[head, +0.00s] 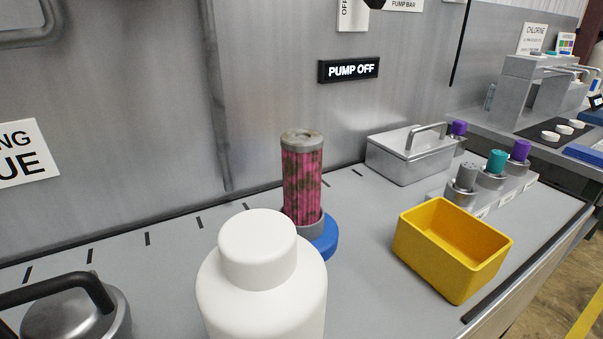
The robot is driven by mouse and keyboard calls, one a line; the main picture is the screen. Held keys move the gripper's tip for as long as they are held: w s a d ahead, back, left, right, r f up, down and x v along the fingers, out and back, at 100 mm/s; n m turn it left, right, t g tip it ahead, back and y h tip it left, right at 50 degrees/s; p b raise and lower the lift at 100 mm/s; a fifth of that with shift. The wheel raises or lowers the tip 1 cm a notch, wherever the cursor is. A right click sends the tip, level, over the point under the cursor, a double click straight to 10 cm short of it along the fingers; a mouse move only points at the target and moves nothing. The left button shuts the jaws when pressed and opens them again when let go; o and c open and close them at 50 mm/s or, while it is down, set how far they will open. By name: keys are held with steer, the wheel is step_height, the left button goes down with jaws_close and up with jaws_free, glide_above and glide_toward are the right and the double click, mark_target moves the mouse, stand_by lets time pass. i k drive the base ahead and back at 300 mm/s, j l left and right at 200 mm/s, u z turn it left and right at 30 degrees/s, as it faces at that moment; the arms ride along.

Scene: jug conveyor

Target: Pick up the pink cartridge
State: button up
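The pink cartridge (302,184) stands upright at the middle of the counter, with a grey top cap and dark stains on its pleated pink side. Its lower end sits in a grey collar on a blue round base (325,236). A large white jug-like container (262,285) in front hides part of the base and collar. My gripper does not show in the head view.
A yellow open bin (422,246) stands right of the cartridge on the grey counter (365,285). Behind it are a metal box with a handle (405,160) and a rack with grey, teal and purple capped pieces (490,185). A metal lid with a dark handle (75,310) is at front left.

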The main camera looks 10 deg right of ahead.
mark_target(302, 149)
steer(key=j+z, duration=0.2)
steer(key=z, duration=0.15)
steer(key=k+j+z, duration=0.15)
steer(key=z, duration=0.2)
steer(key=k+j+z, duration=0.1)
steer(key=z, duration=0.25)
steer(key=j, duration=0.1)
